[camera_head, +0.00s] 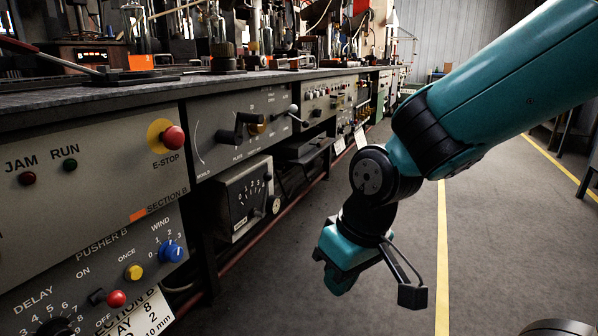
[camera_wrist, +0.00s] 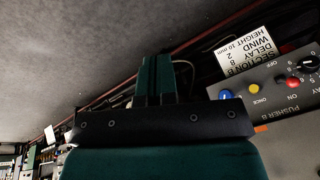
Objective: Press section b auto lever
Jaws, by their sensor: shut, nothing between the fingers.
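The grey Section B panel (camera_head: 90,190) is at the left of the head view, with a red E-stop on a yellow disc (camera_head: 172,138). I cannot read an "auto" label on any lever. A black lever (camera_head: 235,130) sticks out of the neighbouring panel, and a white-knobbed lever (camera_head: 294,109) is right of it. My gripper (camera_head: 337,284) hangs over the aisle floor, to the right of the panels and apart from them. In the wrist view its fingers (camera_wrist: 154,78) are together and empty.
The grey aisle floor is open.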

